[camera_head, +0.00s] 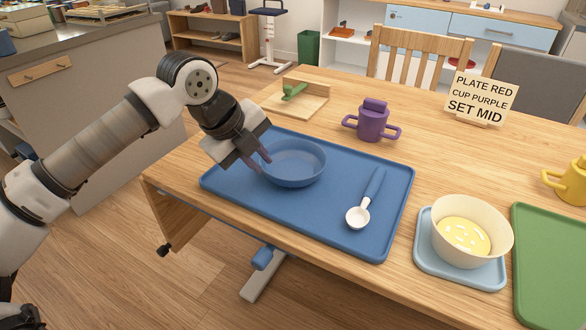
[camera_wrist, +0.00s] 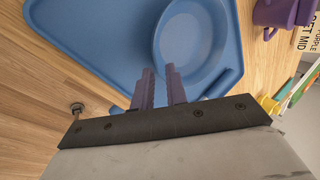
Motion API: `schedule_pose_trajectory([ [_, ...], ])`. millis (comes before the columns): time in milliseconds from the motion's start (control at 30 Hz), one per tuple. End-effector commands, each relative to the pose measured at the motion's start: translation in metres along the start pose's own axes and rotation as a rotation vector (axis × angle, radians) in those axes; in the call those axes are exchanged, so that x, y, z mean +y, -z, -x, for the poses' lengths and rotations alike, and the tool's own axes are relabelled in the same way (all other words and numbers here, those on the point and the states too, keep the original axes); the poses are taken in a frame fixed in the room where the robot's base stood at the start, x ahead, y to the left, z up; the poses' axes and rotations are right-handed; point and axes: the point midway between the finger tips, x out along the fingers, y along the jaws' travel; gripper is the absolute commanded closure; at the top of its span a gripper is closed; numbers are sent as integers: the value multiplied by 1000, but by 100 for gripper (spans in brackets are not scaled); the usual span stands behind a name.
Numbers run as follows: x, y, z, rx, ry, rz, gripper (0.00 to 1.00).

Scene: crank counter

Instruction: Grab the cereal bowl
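A round blue bowl (camera_head: 296,163) stands upright and empty on the left part of a blue tray (camera_head: 350,232); the wrist view also shows the bowl (camera_wrist: 192,45). My gripper (camera_head: 258,159) is at the bowl's left rim, its two purple fingers pointing down. In the wrist view the fingers (camera_wrist: 160,70) are apart, with a narrow gap between them at the rim's near edge. I cannot tell whether either finger touches the bowl. A cream bowl (camera_head: 490,213) with yellow food stands on a small light-blue tray (camera_head: 430,258) at the right.
A white-headed spoon (camera_head: 366,198) with a blue handle lies on the blue tray. Behind it are a purple two-handled cup (camera_head: 373,122), a board with a green item (camera_head: 294,92) and a sign (camera_head: 481,97). A green tray (camera_head: 550,265) and yellow cup (camera_head: 568,183) are at right.

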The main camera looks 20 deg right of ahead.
Motion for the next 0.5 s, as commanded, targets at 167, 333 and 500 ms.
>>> schedule_pose_trajectory([
  [167,0,-2,-17,3,2,0,86],
  [333,0,-5,-43,3,2,0,86],
  [500,-1,-5,-54,0,3,-1,86],
])
